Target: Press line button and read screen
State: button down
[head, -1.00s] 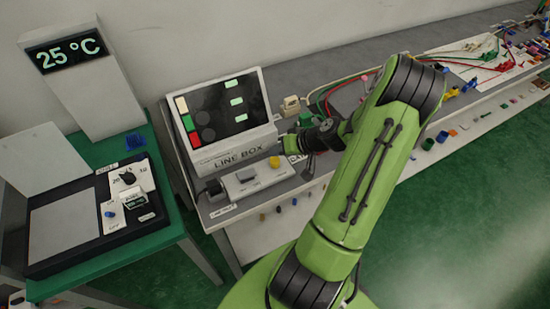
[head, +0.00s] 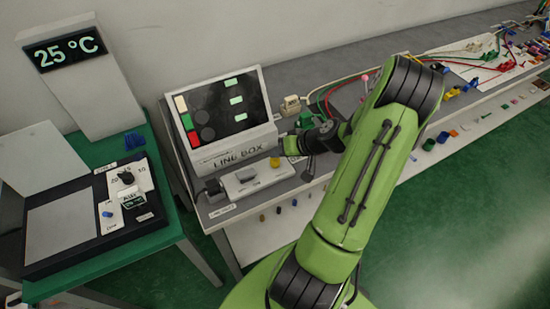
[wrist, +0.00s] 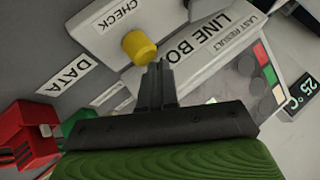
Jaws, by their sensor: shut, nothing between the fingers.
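The line box (head: 262,141) is a pale console on the grey bench, with a dark screen (head: 222,108) tilted upward. Three small light-green fields show on the screen; their text is too small to read. A yellow button (head: 275,162) sits on a pale unit in front of the box. In the wrist view, the yellow button (wrist: 139,47) stands beside the word CHECK. My gripper (wrist: 160,74) is shut and empty, its fingertips just beside the button in the picture; I cannot tell whether they touch.
A red connector block (wrist: 25,133) and a DATA label (wrist: 68,76) lie near my gripper. Cables and small coloured parts lie along the bench to the right.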

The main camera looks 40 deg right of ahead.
aim_at(278, 159)
jog(key=shift+f+b, duration=0.5)
jog(key=shift+f, duration=0.1)
jog(key=shift+r, duration=0.1)
dwell(0.5)
jog(key=shift+r+p, duration=0.75)
jog(key=shift+r, duration=0.25)
notch_tip(278, 159, up, 5)
jog(key=p, duration=0.3)
jog(key=shift+r+p, duration=0.1)
jog(key=shift+p, duration=0.25)
